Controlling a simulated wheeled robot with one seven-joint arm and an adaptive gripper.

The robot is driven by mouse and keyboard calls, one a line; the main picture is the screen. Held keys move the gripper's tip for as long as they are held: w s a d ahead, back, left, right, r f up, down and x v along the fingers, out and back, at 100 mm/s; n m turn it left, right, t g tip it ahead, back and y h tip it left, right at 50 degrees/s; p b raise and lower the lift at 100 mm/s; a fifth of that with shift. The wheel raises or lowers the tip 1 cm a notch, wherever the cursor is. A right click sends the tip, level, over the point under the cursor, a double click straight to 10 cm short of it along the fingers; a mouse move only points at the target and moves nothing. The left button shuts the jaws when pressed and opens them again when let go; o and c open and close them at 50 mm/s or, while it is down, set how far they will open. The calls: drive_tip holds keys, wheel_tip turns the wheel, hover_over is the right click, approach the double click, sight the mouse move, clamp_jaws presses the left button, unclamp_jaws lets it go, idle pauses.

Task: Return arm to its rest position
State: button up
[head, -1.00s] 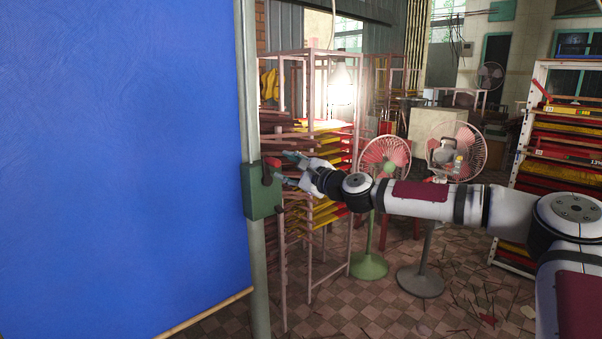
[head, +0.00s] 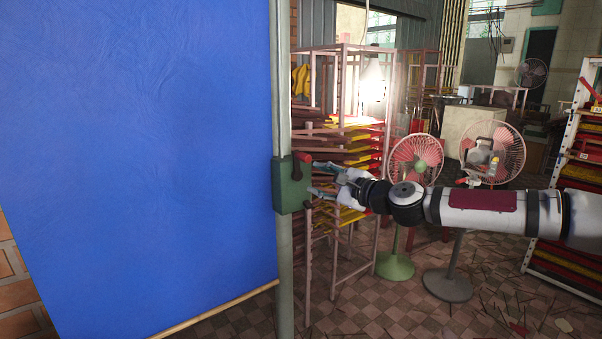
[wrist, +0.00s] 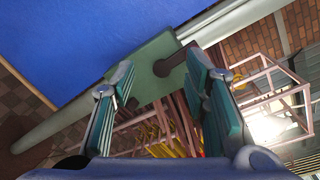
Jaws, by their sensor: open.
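My gripper (head: 318,180) is open and empty in the head view, just right of a green switch box (head: 290,187) mounted on a grey-green post (head: 283,120). The box has a dark red lever (head: 302,158) on its right side. In the wrist view my gripper's two teal fingers (wrist: 160,105) are spread wide. The green box (wrist: 150,65) and the lever (wrist: 172,69) show beyond and between them. No contact between fingers and lever is visible. My arm stretches in from the right.
A large blue sheet (head: 140,150) fills the left side. Behind the box stands a pink rack (head: 340,50) with red and yellow trays. Two pink-bladed fans (head: 415,158) (head: 492,153) stand behind my arm. A white shelf (head: 566,130) is at the right. Tiled floor is open in front.

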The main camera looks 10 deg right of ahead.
drive_tip(key=s+a+f+n+g, duration=0.4)
drive_tip(key=s+a+f+n, duration=0.1)
drive_tip(key=a+f, duration=0.15)
drive_tip(key=s+a+f+n+g+h+p, duration=0.1)
drive_tip(key=s+f+n+g+h, duration=0.55)
drive_tip(key=s, duration=0.55)
drive_tip(key=s+d+r+n+h, duration=0.1)
drive_tip(key=s+d+r, duration=0.3)
drive_tip(key=s, duration=0.6)
drive_tip(key=s+d+r+n+h+p, duration=0.1)
drive_tip(key=s+d+r+n, duration=0.2)
drive_tip(key=s, duration=0.7)
drive_tip(key=s+d+r+n+h, duration=0.1)
drive_tip(key=s+d+r+n, duration=0.1)
drive_tip(key=s+d+r, duration=0.4)
drive_tip(key=s+d, duration=0.1)
drive_tip(key=s, duration=0.4)
drive_tip(key=shift+r+t+p, duration=0.15)
drive_tip(key=shift+t+p, duration=0.15)
drive_tip(key=shift+t, duration=0.05)
drive_tip(key=shift+s+d, duration=0.1)
